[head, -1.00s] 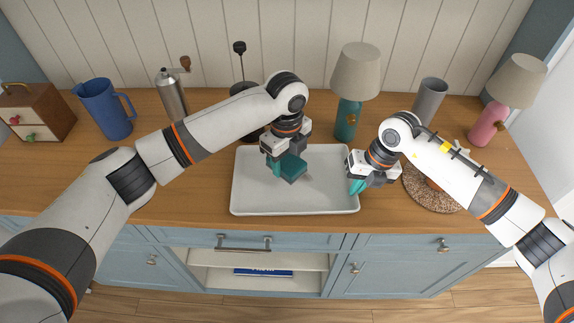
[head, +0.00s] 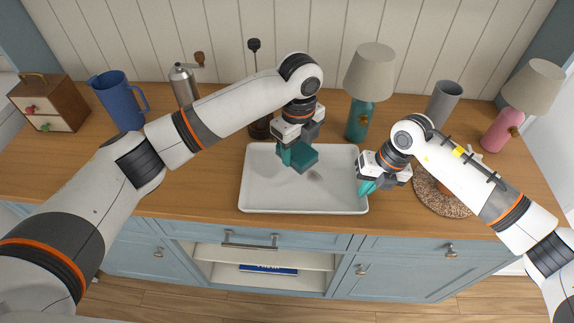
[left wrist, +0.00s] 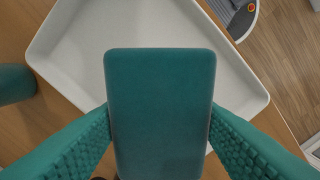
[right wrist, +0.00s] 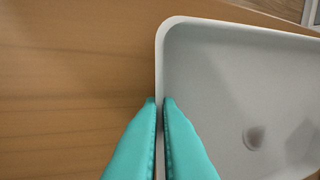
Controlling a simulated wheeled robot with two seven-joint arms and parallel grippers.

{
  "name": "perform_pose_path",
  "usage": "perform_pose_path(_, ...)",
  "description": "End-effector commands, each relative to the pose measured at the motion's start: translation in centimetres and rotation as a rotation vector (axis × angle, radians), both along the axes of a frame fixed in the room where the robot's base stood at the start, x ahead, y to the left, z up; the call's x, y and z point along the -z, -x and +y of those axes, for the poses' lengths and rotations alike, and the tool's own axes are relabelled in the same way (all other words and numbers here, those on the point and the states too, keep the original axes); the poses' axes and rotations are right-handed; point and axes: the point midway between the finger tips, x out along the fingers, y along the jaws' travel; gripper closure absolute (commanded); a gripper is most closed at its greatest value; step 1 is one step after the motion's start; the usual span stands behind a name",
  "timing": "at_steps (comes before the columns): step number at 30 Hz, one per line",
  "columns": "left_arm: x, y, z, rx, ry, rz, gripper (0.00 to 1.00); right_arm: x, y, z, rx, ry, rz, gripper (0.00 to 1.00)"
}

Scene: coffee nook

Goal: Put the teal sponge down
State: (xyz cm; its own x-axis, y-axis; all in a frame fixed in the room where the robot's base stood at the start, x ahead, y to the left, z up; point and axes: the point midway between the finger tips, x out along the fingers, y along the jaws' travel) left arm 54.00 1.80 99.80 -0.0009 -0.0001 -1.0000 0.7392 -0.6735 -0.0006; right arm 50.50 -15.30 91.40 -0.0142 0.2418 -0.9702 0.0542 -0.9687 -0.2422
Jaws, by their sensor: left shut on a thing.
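The teal sponge (head: 303,159) is between the fingers of my left gripper (head: 298,156), above the white tray (head: 255,200). In the left wrist view the sponge (left wrist: 160,110) is a rounded block with a teal finger on each side and the tray (left wrist: 80,40) behind it. I cannot tell exactly how high it is held. My right gripper (head: 368,187) is at the tray's right rim, its fingertips pointing down.
A teal lamp (head: 359,118) stands behind the tray, and a woven mat (head: 437,203) lies right of it, partly under my right arm. A blue jug (head: 118,101), a grinder (head: 184,88) and a grey cup (head: 443,100) stand along the back. A dark spot (right wrist: 253,137) shows on the tray.

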Motion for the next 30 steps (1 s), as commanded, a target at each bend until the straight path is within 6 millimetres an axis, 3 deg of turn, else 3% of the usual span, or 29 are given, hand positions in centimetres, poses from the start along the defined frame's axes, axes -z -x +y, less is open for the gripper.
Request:
perform_pose_path(6,0.0,0.0,0.3,-0.005,0.001,0.001,0.69,0.0,0.0,0.0,0.0,0.0,0.0,1.0)
perform_pose_path(10,0.2,-0.3,2.8,-0.039,0.005,0.008,0.69,0.0,0.0,0.0,0.0,0.0,0.0,1.0)
perform_pose_path(16,0.3,-0.5,11.4,-0.155,0.015,0.016,0.69,0.0,0.0,0.0,0.0,0.0,0.0,1.0)
perform_pose_path(21,-0.4,0.6,18.8,-0.254,0.015,0.013,0.69,0.0,0.0,0.0,0.0,0.0,0.0,1.0)
perform_pose_path(25,-1.0,1.7,22.9,-0.307,0.007,0.008,0.69,0.0,0.0,0.0,0.0,0.0,0.0,1.0)
perform_pose_path(30,-1.4,2.5,25.5,-0.342,0.001,0.002,0.69,0.0,0.0,0.0,0.0,0.0,0.0,1.0)
